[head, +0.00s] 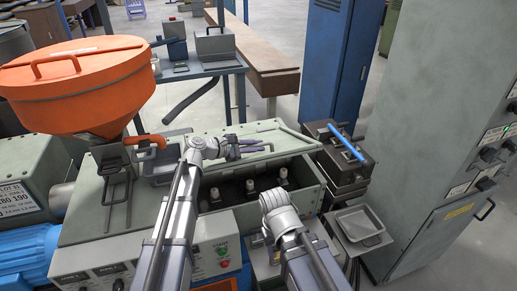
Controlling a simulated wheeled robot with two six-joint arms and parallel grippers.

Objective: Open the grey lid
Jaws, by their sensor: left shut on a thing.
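The grey lid (287,139) belongs to the long grey-green box on the machine in the head view. It stands raised and tilted back, and the box interior (228,188) shows in front of it with several white-topped parts. My left gripper (250,147) is at the lid's face, shut on what looks like its handle, which the fingers mostly hide. My right arm ends in front of the box at the lower middle; its fingers do not show.
An orange hopper (75,85) with a lid stands at the left. A black box with a blue bar (347,142) and a small grey tray (360,223) are right of the open box. A tall grey cabinet (430,110) bounds the right side.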

